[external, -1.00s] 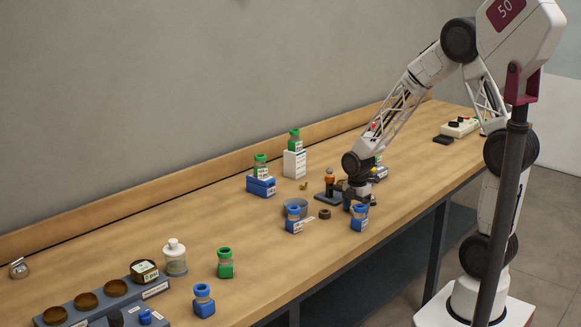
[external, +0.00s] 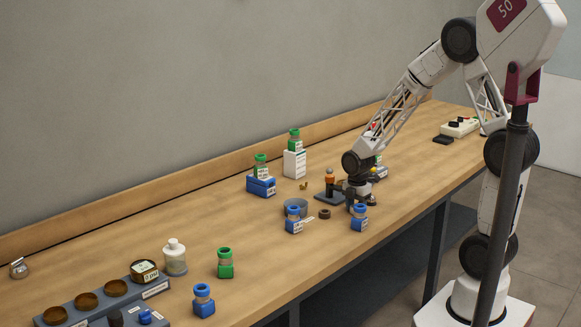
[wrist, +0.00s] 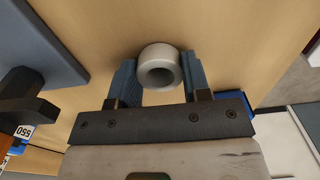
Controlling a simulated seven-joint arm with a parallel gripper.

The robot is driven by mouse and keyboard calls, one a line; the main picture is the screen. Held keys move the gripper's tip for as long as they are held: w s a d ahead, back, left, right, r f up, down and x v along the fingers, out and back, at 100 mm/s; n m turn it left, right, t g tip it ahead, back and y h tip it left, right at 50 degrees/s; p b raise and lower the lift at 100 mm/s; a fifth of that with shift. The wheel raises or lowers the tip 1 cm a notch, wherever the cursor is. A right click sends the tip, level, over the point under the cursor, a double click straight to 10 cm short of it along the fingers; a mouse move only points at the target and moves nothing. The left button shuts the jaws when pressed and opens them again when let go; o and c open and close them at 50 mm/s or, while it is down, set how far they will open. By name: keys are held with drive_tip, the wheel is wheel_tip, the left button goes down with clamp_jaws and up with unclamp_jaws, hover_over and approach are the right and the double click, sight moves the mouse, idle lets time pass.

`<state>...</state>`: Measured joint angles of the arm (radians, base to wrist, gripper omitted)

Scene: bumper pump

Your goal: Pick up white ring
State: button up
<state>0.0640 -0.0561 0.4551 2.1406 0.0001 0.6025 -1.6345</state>
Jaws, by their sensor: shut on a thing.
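The white ring (wrist: 160,66) shows in the wrist view as a short, thick tube with its hole facing the camera. It sits between the blue fingers of my gripper (wrist: 157,74), which are shut on its sides. In the external view my gripper (external: 357,205) is low over the bench, behind a blue-capped jar. The ring cannot be made out there, and whether it touches the bench is unclear.
A blue-capped jar (external: 359,218) stands close in front of my gripper.

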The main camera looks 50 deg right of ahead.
drive_tip(key=shift+r, duration=0.55)
drive_tip(key=shift+s+r, duration=0.2)
drive_tip(key=shift+r, duration=0.4)
drive_tip(key=shift+s+r, duration=0.15)
drive_tip(key=shift+r, duration=0.4)
drive_tip(key=s+a+r, duration=0.1)
drive_tip(key=s, duration=1.4)
drive_tip(key=shift+s+r, duration=0.15)
drive_tip(key=shift+r, duration=0.15)
